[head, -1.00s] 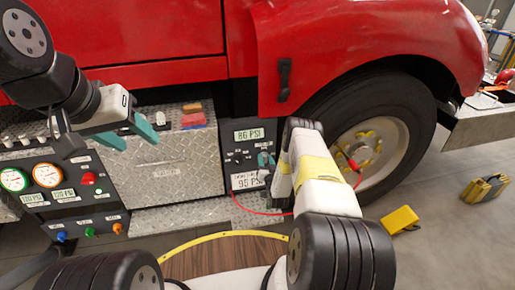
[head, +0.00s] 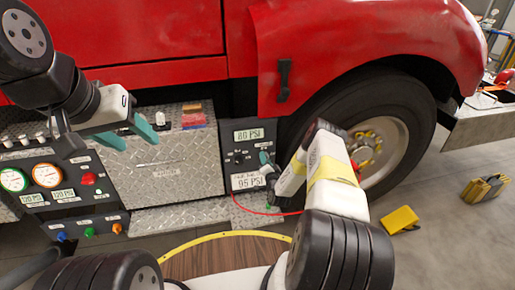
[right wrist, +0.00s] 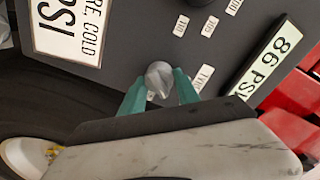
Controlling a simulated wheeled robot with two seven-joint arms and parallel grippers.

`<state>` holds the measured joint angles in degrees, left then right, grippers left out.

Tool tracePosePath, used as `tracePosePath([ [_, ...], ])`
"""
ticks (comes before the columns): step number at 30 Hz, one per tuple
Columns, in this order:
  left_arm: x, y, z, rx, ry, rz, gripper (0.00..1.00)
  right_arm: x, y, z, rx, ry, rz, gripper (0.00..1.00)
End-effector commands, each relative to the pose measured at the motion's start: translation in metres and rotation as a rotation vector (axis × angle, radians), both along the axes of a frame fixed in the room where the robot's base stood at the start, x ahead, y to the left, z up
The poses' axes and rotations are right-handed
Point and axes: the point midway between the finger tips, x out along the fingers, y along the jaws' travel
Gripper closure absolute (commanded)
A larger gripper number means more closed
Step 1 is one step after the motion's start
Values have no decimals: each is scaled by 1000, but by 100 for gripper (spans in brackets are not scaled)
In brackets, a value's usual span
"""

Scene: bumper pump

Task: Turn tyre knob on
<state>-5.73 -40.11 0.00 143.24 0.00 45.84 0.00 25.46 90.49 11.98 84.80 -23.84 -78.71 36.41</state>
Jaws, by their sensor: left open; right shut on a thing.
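The tyre panel is a dark box (head: 240,158) on the truck's side, with a display reading 86 PSI (head: 249,134) and a label reading 95 PSI (head: 248,181). In the right wrist view a grey pointed knob (right wrist: 159,78) sits on this panel. My right gripper (right wrist: 160,88) has its teal fingers on either side of the knob, shut on it; in the head view the right gripper (head: 265,160) is at the panel's right edge, partly hiding it. My left gripper (head: 135,135) is open and empty in front of the silver tread-plate box, left of the panel.
A gauge panel (head: 62,190) with several coloured knobs stands at the left. A red hose (head: 268,212) runs from the tyre panel toward the wheel (head: 375,145). Yellow chocks (head: 401,219) lie on the floor at right. A tread-plate step (head: 180,216) lies below.

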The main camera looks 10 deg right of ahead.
Motion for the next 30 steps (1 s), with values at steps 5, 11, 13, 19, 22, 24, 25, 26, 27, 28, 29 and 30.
tracePosePath([
  [5,0,0,0,0,0,0,48,-1,-2,-1,168,8,-4,100],
  [11,0,0,0,0,0,0,48,-1,-3,-2,359,15,-4,100],
  [13,0,0,0,0,0,0,48,-1,-2,-2,424,16,-3,100],
  [19,0,0,0,0,0,0,48,-1,-3,-2,600,23,-4,100],
  [22,0,0,0,0,0,0,48,-1,-3,-3,675,25,-3,100],
  [24,0,0,0,0,0,0,48,-1,-3,-3,722,26,-3,100],
  [25,0,0,0,0,0,0,48,-1,-2,-3,740,27,-2,100],
  [26,0,0,0,0,0,0,48,-1,-2,-3,758,29,-2,100],
  [27,0,0,0,0,0,0,48,-1,-2,-3,778,29,-2,100],
  [28,0,0,0,0,0,0,48,-1,-3,-3,793,30,-3,100],
  [29,0,0,0,0,0,0,48,-1,-3,-3,806,30,-3,100],
  [30,0,0,0,0,0,0,48,-1,-3,-3,823,30,-3,100],
])
